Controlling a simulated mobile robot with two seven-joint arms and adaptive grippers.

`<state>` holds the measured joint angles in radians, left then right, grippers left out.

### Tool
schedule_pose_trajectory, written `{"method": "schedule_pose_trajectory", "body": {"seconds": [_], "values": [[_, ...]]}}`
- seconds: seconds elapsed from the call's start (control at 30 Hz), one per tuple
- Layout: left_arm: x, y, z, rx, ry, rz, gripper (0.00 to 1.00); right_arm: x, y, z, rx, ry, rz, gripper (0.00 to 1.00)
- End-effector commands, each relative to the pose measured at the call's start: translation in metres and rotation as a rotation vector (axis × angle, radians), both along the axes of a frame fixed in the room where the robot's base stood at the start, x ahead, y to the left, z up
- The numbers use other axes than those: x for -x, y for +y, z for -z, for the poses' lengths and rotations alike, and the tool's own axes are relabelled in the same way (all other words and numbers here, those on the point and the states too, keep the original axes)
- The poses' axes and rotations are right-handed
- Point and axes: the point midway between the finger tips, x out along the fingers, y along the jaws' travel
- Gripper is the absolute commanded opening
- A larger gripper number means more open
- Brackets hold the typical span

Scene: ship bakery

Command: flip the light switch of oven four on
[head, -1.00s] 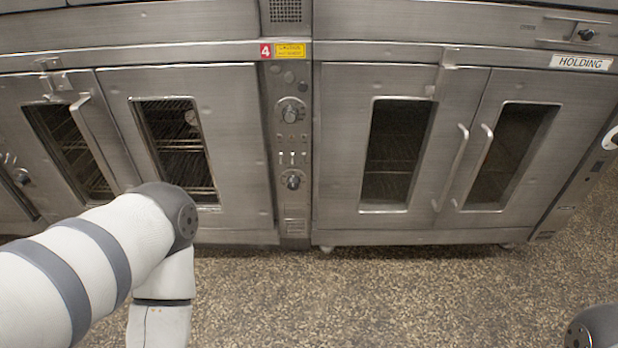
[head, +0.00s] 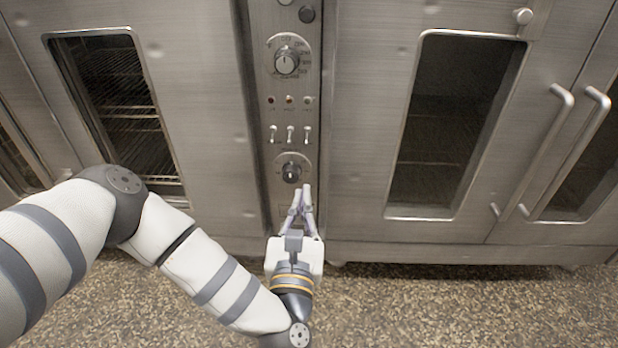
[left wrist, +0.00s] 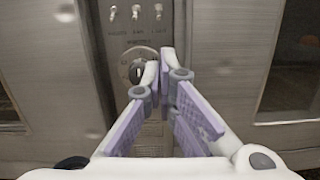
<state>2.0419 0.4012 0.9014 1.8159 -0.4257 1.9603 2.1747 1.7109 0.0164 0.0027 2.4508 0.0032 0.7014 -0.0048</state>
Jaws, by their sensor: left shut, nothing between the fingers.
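The control panel (head: 270,122) of oven four is a narrow steel strip between oven doors. It carries a row of three small toggle switches (head: 290,135), which also show at the top of the left wrist view (left wrist: 136,12). I cannot read which one is the light switch. My left gripper (head: 306,188) is shut and empty. It points up at the panel, just below and right of the lower dial (head: 292,171). In the left wrist view, my left gripper (left wrist: 163,62) partly covers that dial (left wrist: 137,71). My right gripper is not in view.
A larger dial (head: 286,62) and small indicator lights (head: 290,99) sit above the switches. A glass-windowed oven door (head: 200,120) is left of the panel. The right cabinet has long door handles (head: 545,150). Speckled floor (head: 450,300) lies open in front.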

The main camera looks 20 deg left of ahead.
Motion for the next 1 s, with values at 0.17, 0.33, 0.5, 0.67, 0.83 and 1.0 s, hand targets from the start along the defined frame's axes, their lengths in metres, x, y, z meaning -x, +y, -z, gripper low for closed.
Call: {"method": "schedule_pose_trajectory", "body": {"seconds": [0.17, 0.33, 0.5, 0.67, 0.83, 1.0], "values": [[-0.003, 0.005, -0.002, 0.034, -0.033, -0.018, 0.0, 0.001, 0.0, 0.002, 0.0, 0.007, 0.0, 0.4], [-0.003, 0.005, -0.003, 0.032, -0.03, -0.016, 0.0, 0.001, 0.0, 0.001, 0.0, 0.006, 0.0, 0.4], [-0.015, 0.008, -0.003, 0.029, -0.029, -0.018, 0.0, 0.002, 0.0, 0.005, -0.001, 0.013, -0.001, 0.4], [-0.046, 0.017, -0.006, 0.028, -0.029, -0.017, 0.0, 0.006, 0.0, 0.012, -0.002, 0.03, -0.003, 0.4], [-0.076, 0.026, -0.011, 0.029, -0.028, -0.017, 0.0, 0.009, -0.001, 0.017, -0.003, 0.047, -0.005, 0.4], [-0.094, 0.03, -0.015, 0.029, -0.027, -0.015, 0.0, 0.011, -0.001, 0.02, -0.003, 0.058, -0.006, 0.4]]}}
